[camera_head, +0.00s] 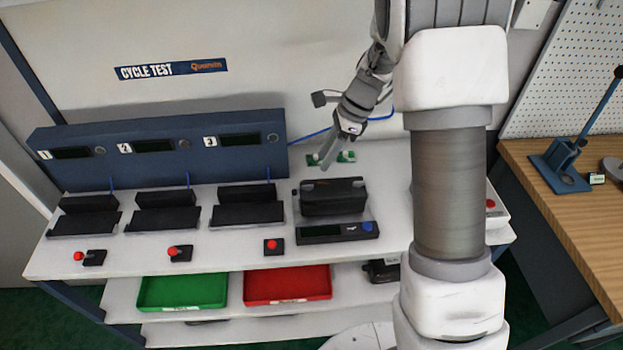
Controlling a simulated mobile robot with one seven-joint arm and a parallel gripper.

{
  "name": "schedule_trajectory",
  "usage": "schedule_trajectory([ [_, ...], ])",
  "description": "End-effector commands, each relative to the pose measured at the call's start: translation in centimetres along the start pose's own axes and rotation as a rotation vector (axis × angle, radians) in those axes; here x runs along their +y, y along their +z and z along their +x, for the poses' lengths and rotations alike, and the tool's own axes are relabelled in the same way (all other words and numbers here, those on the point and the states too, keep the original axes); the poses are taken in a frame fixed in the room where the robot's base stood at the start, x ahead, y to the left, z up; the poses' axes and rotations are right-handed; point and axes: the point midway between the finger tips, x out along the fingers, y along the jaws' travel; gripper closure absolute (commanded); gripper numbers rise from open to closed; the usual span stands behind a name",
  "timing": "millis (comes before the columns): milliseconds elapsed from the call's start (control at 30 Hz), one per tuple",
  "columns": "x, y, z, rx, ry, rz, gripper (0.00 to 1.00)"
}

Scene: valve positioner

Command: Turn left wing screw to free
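A black valve positioner (333,197) sits on the white bench, right of the three numbered test stations. A small dark knob-like part (296,193) sticks out at its left side. I cannot tell if this is the left wing screw, as it is too small to make out. My gripper (325,162) points down and left, above and behind the positioner's top edge in the picture. It appears apart from the positioner. Its fingers are seen nearly edge-on, so their opening does not show.
Small green pieces (346,157) lie behind the positioner. A dark device with a blue knob (368,227) lies in front of it. Three black cradles (247,213) and red-topped switches (273,246) stand to the left. Green (183,306) and red (287,299) trays sit on the shelf below.

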Motion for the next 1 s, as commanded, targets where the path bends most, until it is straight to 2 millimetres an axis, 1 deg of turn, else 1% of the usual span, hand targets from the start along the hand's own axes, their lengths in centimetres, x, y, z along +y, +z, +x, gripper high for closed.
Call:
schedule_trajectory([
  [33, 0.1, 0.0, 1.3, -0.001, 0.004, 0.0, 0.62],
  [200, 0.1, 0.0, 4.9, 0.0, 0.003, 0.0, 0.62],
  [300, 0.1, 0.0, 6.6, 0.0, 0.002, 0.0, 0.62],
  [400, 0.0, 0.0, 7.9, 0.0, 0.001, -0.001, 0.62],
  [500, 0.0, 0.0, 8.7, 0.0, 0.001, -0.001, 0.62],
  [600, 0.0, 0.0, 9.2, 0.0, 0.0, -0.001, 0.62],
  [867, 0.0, 0.0, 9.2, 0.0, -0.001, -0.001, 0.62],
  [967, 0.0, 0.0, 9.2, 0.0, -0.001, -0.001, 0.79],
  [1000, 0.0, 0.0, 9.2, 0.0, -0.001, -0.001, 0.86],
])
